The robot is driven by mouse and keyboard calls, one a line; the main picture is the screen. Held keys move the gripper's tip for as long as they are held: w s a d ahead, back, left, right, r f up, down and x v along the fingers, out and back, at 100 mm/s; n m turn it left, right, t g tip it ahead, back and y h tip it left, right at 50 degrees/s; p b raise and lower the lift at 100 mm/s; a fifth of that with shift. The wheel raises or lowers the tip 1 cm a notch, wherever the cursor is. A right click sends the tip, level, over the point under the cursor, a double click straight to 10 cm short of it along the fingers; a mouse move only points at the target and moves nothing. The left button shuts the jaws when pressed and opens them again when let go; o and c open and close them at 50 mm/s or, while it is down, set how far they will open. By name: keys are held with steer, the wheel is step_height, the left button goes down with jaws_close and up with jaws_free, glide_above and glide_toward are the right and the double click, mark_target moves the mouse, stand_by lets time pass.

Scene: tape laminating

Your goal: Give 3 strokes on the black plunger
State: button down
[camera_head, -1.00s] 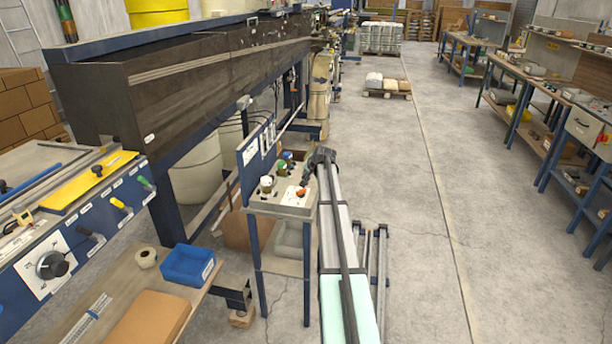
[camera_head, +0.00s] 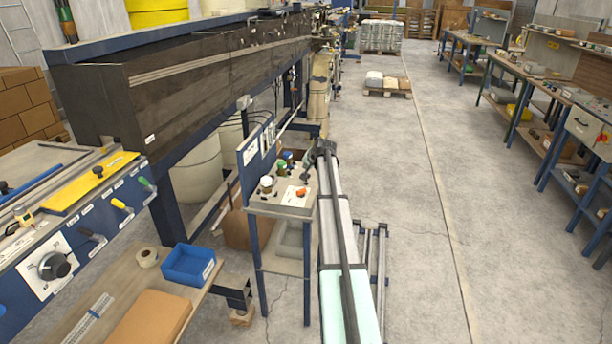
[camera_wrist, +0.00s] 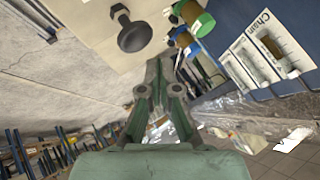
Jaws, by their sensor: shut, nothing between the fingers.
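The black plunger (camera_wrist: 133,33), a dark round knob on a short stem, stands on the pale top of a small stand in the wrist view. My gripper (camera_wrist: 157,68) is shut and empty, with its fingertips together beside and apart from the plunger in that picture. In the head view, my gripper (camera_head: 311,168) is at the right edge of the stand's top (camera_head: 262,204), partly hidden by my wrist. The plunger is too small to make out surely there.
A blue bin (camera_head: 188,265) sits on the bench at left.

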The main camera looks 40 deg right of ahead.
steer(key=shift+r+p, duration=0.6)
steer(key=shift+r, duration=1.4)
